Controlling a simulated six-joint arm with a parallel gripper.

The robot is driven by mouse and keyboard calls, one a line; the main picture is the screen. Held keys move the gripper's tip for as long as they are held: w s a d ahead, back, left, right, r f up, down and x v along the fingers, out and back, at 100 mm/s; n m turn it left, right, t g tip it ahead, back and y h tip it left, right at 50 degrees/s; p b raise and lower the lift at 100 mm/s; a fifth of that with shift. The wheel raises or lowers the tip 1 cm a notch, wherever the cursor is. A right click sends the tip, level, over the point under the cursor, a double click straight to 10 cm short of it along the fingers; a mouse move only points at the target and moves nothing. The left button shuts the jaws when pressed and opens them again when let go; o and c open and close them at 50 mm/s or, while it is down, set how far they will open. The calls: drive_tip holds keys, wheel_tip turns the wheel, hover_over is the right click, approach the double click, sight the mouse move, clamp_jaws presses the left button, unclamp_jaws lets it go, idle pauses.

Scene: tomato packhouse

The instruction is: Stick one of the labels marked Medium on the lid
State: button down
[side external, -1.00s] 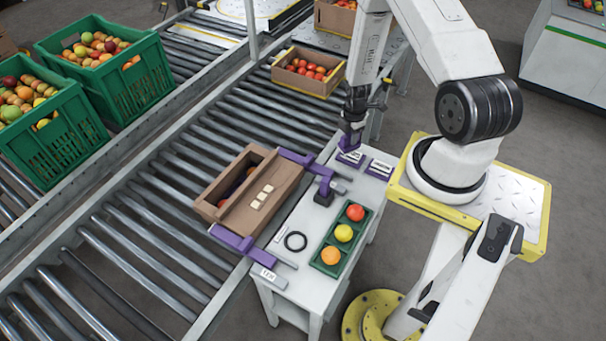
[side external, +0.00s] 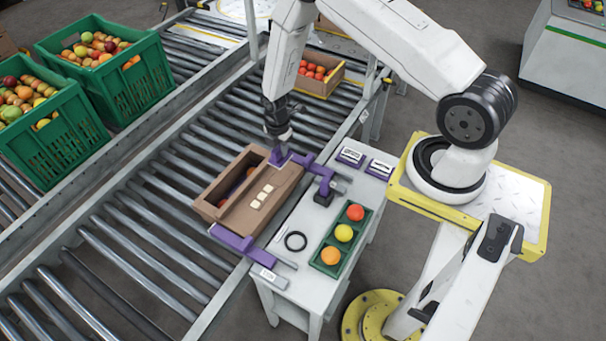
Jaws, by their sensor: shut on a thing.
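The brown box (side external: 206,209) sits on the roller conveyor beside the white table. Its brown lid (side external: 280,188) covers the right part of the top, and produce shows in the open left part. Three small cream pieces (side external: 262,196) lie on the lid. My gripper (side external: 278,158), with purple fingers, is at the far end of the box, close above the lid. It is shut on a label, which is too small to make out. Two purple label holders, a left one (side external: 351,158) and a right one (side external: 379,169), stand on the table; their print is unreadable.
Purple clamps (side external: 233,239) flank the box at its near and far ends. On the table are a black ring (side external: 295,241) and a green tray (side external: 325,262) with three tomatoes. Green crates (side external: 118,88) of produce stand beyond the conveyor rail.

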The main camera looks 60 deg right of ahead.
drive_tip(key=shift+w+a, duration=0.1)
drive_tip(key=shift+a, duration=0.1)
drive_tip(key=shift+f, duration=0.15)
drive_tip(key=shift+f, duration=3.25)
drive_tip(key=shift+f, duration=0.6)
drive_tip(key=shift+r, duration=3)
